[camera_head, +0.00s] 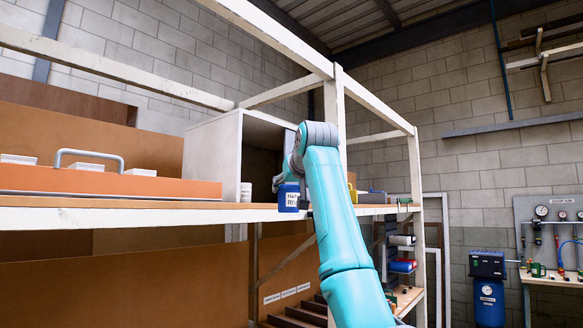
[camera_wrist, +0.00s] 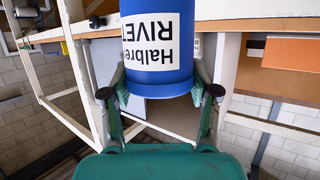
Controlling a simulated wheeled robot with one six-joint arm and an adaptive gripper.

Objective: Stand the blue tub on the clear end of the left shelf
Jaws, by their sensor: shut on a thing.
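The blue tub (camera_head: 289,200) has a white label with dark lettering, and it fills the upper middle of the wrist view (camera_wrist: 158,84). My gripper (camera_wrist: 159,93) is shut on it, one finger on each side. In the head view the tub looks upright at the front edge of the left shelf (camera_head: 130,217). Its base overlaps the shelf's front rail, and I cannot tell whether it touches the shelf. My forearm hides part of the shelf to its right.
An orange case (camera_head: 100,181) with a grey handle lies further left. A white frame post (camera_head: 334,115) rises close behind my arm.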

